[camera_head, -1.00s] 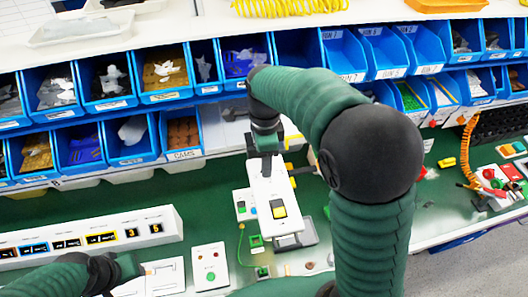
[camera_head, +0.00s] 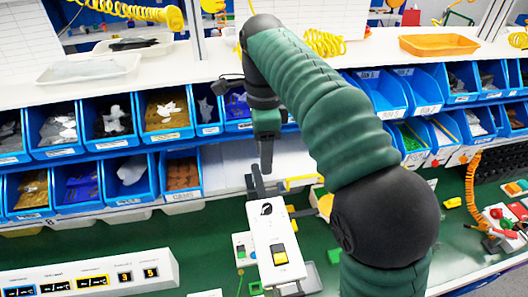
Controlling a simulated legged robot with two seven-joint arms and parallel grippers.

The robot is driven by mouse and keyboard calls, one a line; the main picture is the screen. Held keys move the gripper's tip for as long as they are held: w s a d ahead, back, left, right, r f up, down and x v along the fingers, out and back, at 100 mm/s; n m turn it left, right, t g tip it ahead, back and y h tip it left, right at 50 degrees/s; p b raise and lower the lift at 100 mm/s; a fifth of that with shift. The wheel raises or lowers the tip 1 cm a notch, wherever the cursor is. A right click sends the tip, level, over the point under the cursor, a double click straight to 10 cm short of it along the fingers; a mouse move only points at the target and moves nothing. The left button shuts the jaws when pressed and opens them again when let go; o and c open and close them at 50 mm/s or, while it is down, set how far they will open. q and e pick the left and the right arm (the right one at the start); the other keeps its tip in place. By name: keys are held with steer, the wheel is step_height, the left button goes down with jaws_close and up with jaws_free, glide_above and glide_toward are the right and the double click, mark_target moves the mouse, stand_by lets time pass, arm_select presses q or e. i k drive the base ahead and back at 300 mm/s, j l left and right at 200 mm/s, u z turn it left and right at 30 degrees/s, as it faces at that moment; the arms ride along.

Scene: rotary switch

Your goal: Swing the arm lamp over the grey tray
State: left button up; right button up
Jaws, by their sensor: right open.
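My right gripper (camera_head: 265,150) hangs pointing down, open and empty, above the back end of a white switch box (camera_head: 276,245). The box has a black rotary knob (camera_head: 267,209) and a yellow switch (camera_head: 279,254). A black upright piece (camera_head: 257,182) stands just below the gripper, behind the box; I cannot tell whether they touch. I cannot make out the arm lamp for certain; a yellow part (camera_head: 325,205) is partly hidden behind my right arm. A grey surface (camera_head: 312,279) shows beside the box's lower end, perhaps the grey tray. My left gripper is out of view.
Rows of blue bins (camera_head: 110,120) stand behind the green bench top (camera_head: 215,255). A white display panel (camera_head: 90,275) lies at lower left. An orange coiled cable (camera_head: 472,190) hangs at right. An orange tray (camera_head: 438,45) is on the upper shelf.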

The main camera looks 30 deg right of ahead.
mark_target(266, 230)
steer(key=k, duration=1)
